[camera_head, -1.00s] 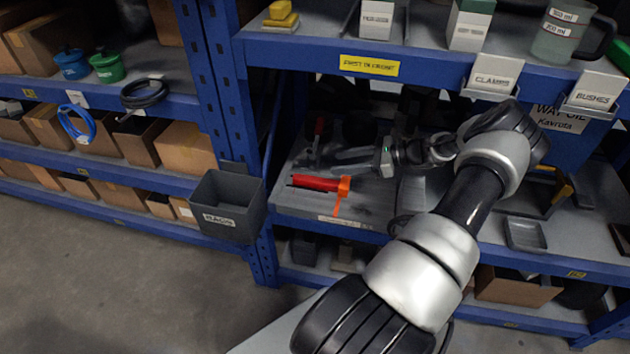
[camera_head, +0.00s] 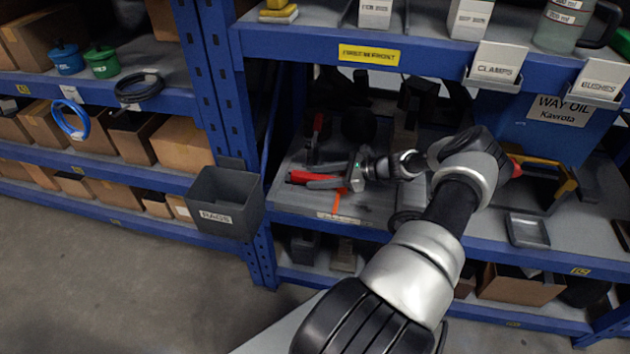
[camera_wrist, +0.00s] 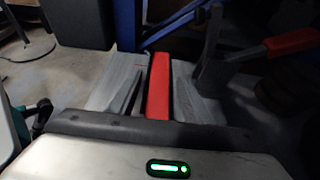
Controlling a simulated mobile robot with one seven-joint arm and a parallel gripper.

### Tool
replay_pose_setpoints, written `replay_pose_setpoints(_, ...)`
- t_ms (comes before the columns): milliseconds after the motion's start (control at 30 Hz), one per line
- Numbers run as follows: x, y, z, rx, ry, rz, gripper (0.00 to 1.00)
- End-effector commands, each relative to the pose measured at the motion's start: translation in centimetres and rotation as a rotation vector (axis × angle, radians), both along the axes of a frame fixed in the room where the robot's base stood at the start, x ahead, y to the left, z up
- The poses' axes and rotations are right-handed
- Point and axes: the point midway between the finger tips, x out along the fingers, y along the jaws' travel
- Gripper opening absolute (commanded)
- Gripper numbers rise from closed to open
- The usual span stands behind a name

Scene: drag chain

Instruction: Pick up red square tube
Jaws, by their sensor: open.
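The red square tube (camera_head: 300,177) lies on the middle shelf, near its left end, in the head view. My gripper (camera_head: 316,176) is open, with its fingers pointing left and reaching over the tube, which partly hides it. In the wrist view the red tube (camera_wrist: 159,85) runs lengthwise between my two grey fingers, with a gap on each side. How high the fingers are relative to the tube is hard to tell. An orange strip (camera_head: 338,200) hangs by the tube at the shelf front, partly hidden by my gripper.
A red-handled tool (camera_head: 316,128) stands behind the tube; its red handle (camera_wrist: 290,42) shows at right in the wrist view. The blue upright (camera_head: 222,90) and grey RAGS bin (camera_head: 226,203) are left. The upper shelf (camera_head: 420,62) overhangs the arm. A small tray (camera_head: 527,231) lies right.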

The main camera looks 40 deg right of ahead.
Motion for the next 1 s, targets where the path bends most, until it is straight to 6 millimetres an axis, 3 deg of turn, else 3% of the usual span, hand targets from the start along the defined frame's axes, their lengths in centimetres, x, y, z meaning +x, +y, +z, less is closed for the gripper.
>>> replay_pose_setpoints(233,0.1,0.1,0.0,0.000,0.000,0.001,0.44)
replay_pose_setpoints(500,0.1,0.1,0.0,0.000,0.000,0.001,0.00)
replay_pose_setpoints(767,0.1,0.1,0.1,0.000,0.000,0.001,0.00)
replay_pose_setpoints(1000,0.7,0.7,2.3,0.000,0.000,0.009,0.00)
